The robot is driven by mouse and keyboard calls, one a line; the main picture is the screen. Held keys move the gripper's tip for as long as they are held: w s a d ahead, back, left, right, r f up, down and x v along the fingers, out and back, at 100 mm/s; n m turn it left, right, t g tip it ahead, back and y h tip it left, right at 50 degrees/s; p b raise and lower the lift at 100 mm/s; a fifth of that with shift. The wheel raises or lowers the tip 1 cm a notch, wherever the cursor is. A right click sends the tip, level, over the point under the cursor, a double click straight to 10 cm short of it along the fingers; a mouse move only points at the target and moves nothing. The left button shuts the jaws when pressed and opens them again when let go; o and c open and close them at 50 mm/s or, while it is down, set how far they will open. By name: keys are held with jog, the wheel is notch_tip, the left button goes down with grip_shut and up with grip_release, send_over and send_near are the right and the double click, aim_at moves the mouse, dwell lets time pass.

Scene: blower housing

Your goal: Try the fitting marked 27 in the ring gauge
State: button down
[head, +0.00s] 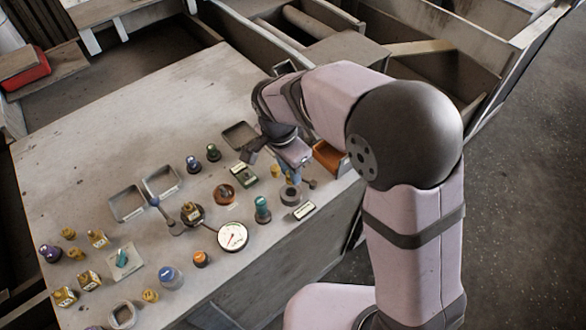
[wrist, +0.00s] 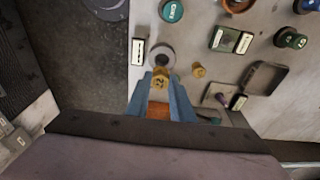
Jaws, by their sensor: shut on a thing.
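My gripper (wrist: 160,84) has its blue fingers shut on a brass fitting (wrist: 161,77) with a mark that looks like 27, too small to read for sure. In the head view my gripper (head: 289,174) hangs over the table's right edge area, and the held fitting is mostly hidden by it. The grey ring gauge (wrist: 162,56) stands on the table just beyond the held fitting in the wrist view. It also shows in the head view (head: 290,196), just in front of the fingers. I cannot tell whether the fitting touches the ring.
A small brass fitting (wrist: 199,70) stands right of the ring in the wrist view. A label plate (head: 304,210), a teal-topped part (head: 262,210), a dial gauge (head: 232,236) and an orange bin (head: 330,158) are close by. The table's back left is clear.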

aim_at(290, 183)
jog(key=shift+w, duration=0.1)
jog(key=shift+f+b, duration=2)
jog(key=shift+f, duration=0.45)
jog(key=shift+f+b, duration=0.35)
jog(key=shift+f, duration=0.3)
dwell(0.8)
jog(key=c, duration=1.1)
grip_release()
jog(key=shift+r, duration=0.1)
jog(key=shift+r+p, duration=3)
jog(key=shift+r, duration=0.75)
